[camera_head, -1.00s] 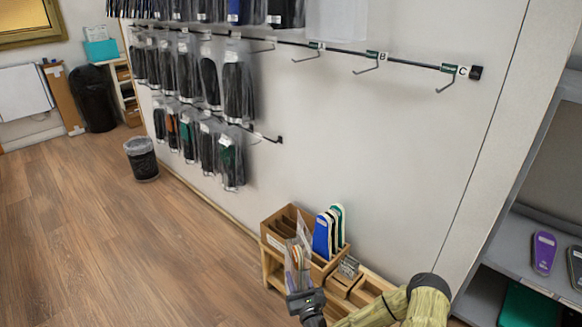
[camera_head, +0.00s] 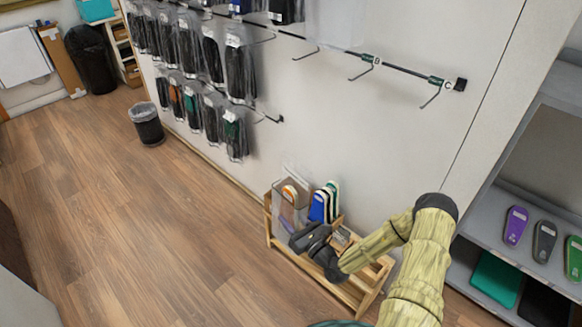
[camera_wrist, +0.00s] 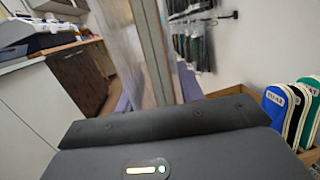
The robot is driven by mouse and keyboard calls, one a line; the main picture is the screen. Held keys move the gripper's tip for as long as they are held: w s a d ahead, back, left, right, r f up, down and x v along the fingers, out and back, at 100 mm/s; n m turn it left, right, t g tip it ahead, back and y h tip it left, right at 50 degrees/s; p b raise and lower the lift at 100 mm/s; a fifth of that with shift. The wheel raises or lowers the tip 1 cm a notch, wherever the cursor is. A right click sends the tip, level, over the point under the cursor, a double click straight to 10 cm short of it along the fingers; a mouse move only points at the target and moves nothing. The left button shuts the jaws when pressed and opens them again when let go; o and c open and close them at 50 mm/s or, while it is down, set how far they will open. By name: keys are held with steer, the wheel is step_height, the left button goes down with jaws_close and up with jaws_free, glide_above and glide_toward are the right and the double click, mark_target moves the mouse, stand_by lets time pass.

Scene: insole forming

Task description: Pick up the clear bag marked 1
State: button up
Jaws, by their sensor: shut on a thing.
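My gripper (camera_head: 302,232) is shut on a clear bag (camera_head: 286,213), holding it by its lower part. The bag stands upright above the jaws, its broad side towards the head camera, with orange and purple-brown contents. In the wrist view the bag (camera_wrist: 128,40) rises nearly edge-on behind the dark gripper (camera_wrist: 165,115). I cannot read its mark in either view. From the head camera the bag overlaps the left part of the wooden rack (camera_head: 358,302), so I cannot tell whether it touches it.
Blue and other insoles (camera_head: 319,207) stand in the rack just right of the bag. Packed bags (camera_head: 235,135) hang on wall rails, with empty hooks (camera_head: 365,70) at right. A grey shelf (camera_head: 478,232) holds insoles at far right.

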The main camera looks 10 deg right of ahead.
steer(key=s+r+n+g+y+p, duration=0.2)
steer(key=r+y+p, duration=0.1)
steer(key=r+p, duration=0.6)
steer(key=s+a+r+n+g+y+p, duration=0.1)
steer(key=s+r+n+g+y+p, duration=0.1)
steer(key=r+p, duration=0.7)
step_height(320, 180, up, 2)
steer(key=shift+s+r+g+y+p, duration=0.2)
steer(key=shift+g+y+p, duration=0.2)
steer(key=shift+d, duration=0.1)
